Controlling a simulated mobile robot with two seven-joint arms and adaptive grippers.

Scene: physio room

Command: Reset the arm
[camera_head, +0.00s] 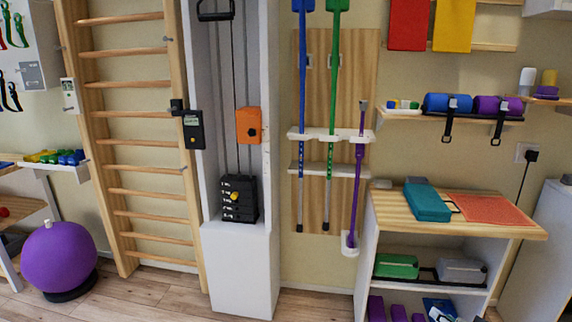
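Only a small pale grey part at the bottom edge, in front of the lower shelf, looks like the tip of my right gripper (438,314). It is cut off by the frame, so I cannot tell whether it is open or shut, or whether it touches anything. My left gripper and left arm are not in view. No object is seen held.
A wooden-topped cabinet (390,212) at right bears a teal case (427,203) and a red mat (490,212). A white pulley column (240,270), wooden wall bars (150,198) and a purple ball (58,258) stand left. Floor (160,298) shows at lower left.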

